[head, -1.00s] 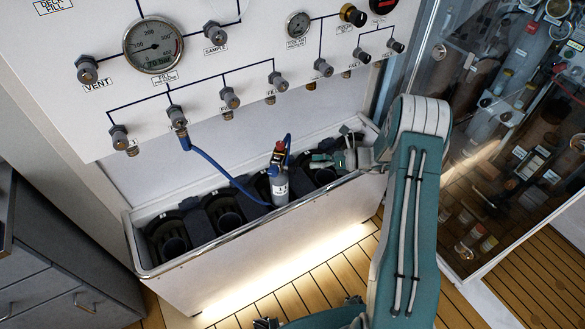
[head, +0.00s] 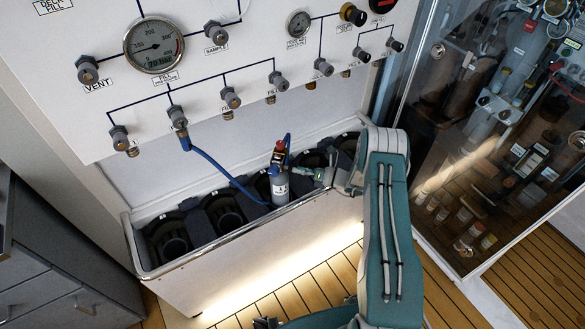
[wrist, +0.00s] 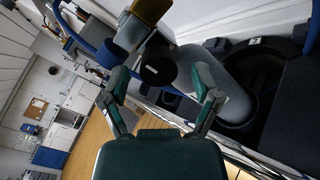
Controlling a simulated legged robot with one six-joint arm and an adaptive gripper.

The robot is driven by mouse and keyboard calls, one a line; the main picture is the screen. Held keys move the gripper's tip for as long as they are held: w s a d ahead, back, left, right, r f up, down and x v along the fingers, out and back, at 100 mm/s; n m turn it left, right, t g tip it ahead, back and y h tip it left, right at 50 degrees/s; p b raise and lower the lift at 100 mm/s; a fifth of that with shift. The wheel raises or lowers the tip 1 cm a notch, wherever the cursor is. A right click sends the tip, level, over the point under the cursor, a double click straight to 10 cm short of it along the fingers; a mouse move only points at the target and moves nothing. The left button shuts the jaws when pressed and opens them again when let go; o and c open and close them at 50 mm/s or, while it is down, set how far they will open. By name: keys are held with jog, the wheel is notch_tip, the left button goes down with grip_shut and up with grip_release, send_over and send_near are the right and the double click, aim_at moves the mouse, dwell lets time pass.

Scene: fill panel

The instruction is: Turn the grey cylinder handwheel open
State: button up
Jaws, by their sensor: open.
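The small grey cylinder (head: 279,188) stands upright in the trough, with a valve and a red-orange part (head: 279,148) at its top. In the wrist view its grey body (wrist: 228,88) slants to the right behind the valve. A round dark handwheel (wrist: 158,70) faces the wrist camera between the fingertips. My gripper (wrist: 162,78) is open, one finger on each side of the wheel, with gaps visible. In the head view my gripper (head: 301,175) is just right of the valve, and the wheel cannot be clearly made out.
A blue hose (head: 215,172) runs from the panel (head: 185,62) to the cylinder's valve. The trough (head: 250,233) has several dark round holders. A front rim runs below my gripper. A glass cabinet (head: 480,140) stands at the right.

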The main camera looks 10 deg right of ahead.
jog(key=shift+x, duration=1.05)
grip_shut()
